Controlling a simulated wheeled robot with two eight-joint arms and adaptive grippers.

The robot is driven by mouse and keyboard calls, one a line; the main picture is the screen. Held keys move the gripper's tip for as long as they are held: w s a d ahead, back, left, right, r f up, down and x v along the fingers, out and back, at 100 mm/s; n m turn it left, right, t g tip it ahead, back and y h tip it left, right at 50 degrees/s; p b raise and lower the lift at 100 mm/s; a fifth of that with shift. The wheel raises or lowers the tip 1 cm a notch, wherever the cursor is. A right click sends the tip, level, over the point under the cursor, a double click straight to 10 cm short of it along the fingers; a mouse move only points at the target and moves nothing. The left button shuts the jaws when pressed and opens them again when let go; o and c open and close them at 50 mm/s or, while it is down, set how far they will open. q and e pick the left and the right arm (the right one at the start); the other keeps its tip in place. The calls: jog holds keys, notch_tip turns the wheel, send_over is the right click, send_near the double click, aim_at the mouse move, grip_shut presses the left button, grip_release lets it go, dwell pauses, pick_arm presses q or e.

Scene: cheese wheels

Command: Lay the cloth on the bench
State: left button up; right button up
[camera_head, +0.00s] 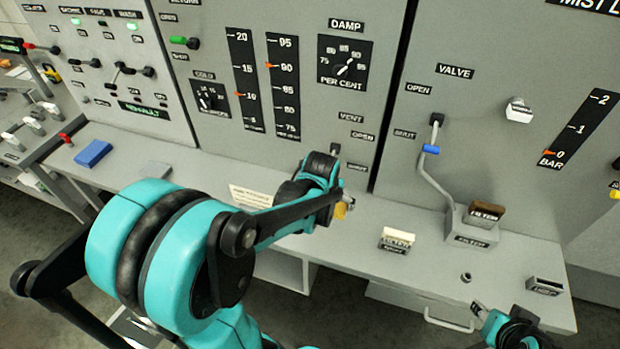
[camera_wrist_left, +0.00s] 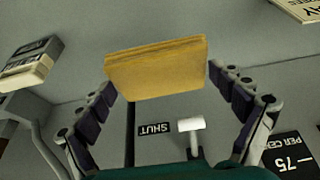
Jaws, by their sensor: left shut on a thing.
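My left gripper (camera_head: 345,207) is shut on a yellow, block-shaped thing, which looks like the folded cloth (camera_wrist_left: 155,68). In the left wrist view the cloth spans the gap between the fingertips (camera_wrist_left: 160,75). In the head view only a small yellow part of it (camera_head: 341,210) shows beside the gripper, near the panel. The gripper and forearm hide the rest. The grey bench (camera_head: 345,260) runs along the foot of the panels. I cannot tell whether the cloth touches it. My right gripper (camera_head: 487,312) shows only in part at the bottom right; its jaws are unclear.
A cream filter block (camera_head: 397,238) stands on the bench right of my left gripper. A brown filter (camera_head: 487,213) sits in a holder below the valve pipe. A slotted box (camera_head: 545,286) is farther right. A paper card (camera_head: 250,196) and blue block (camera_head: 93,153) lie left.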

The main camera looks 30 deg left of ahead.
pick_arm(q)
jog(key=w+a+f+b, duration=0.1)
jog(key=w+a+f, duration=0.1)
jog(key=w+a, duration=0.1)
jog(key=w+a+f+b, duration=0.1)
jog(key=w+a+f, duration=0.2)
jog(key=shift+w+a+f, duration=0.1)
jog(key=shift+a+f, duration=0.15)
jog(key=shift+f, duration=0.1)
jog(key=shift+f+b, duration=0.85)
jog(key=shift+f, duration=1.15)
jog(key=shift+r, duration=0.1)
jog(key=o, duration=0.7)
jog(key=shift+f, duration=0.2)
